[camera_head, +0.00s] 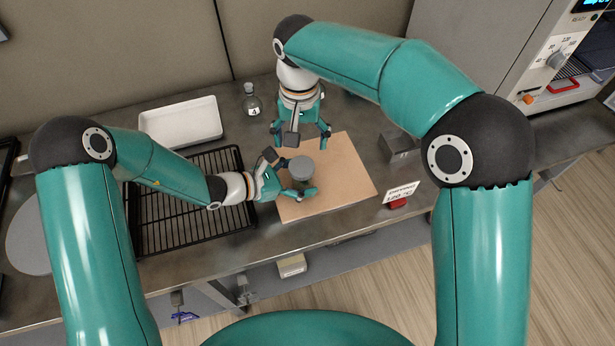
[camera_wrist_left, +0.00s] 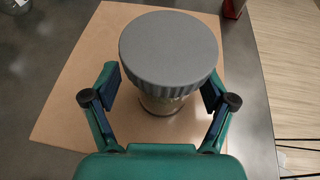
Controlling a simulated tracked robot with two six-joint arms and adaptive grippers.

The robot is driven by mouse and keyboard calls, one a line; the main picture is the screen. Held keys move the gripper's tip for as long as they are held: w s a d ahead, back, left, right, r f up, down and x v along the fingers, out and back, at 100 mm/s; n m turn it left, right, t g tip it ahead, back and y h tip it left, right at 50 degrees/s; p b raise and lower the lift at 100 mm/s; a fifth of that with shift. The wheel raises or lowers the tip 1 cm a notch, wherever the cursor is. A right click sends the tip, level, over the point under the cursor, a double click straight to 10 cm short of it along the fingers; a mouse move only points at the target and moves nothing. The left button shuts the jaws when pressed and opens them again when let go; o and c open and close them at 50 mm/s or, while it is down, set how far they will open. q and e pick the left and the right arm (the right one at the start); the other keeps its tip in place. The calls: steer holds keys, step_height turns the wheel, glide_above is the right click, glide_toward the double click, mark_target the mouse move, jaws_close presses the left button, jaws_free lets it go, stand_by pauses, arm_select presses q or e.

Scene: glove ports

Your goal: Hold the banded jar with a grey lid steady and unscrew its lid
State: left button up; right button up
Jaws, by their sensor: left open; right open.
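The jar has a wide grey ribbed lid (camera_head: 301,167) and stands upright on a tan board. In the left wrist view the lid (camera_wrist_left: 169,50) hides most of the jar body (camera_wrist_left: 162,105), so its bands are hardly visible. My left gripper (camera_head: 295,178) is open at the jar, with its fingers on either side. In the left wrist view the fingers (camera_wrist_left: 160,92) show gaps to the jar body, below the lid. My right gripper (camera_head: 300,134) is open and points down, behind the jar in the head view and apart from the lid.
The tan board (camera_head: 345,180) has free room to the right of the jar. A black wire rack (camera_head: 180,225) lies left, under my left arm. A white tray (camera_head: 180,122) and a flask (camera_head: 251,100) stand behind. A grey block (camera_head: 398,146) and a temperature sign (camera_head: 401,194) are right.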

mark_target(301, 164)
arm_select(q)
jaws_close()
steer(key=shift+s, duration=0.1)
arm_select(e)
steer(key=m, duration=0.5)
steer(key=shift+s, duration=0.1)
steer(key=m, duration=1.2)
steer(key=shift+m, duration=0.3)
steer(key=m, duration=0.4)
steer(key=shift+m, duration=0.3)
steer(key=shift+f, duration=4.05)
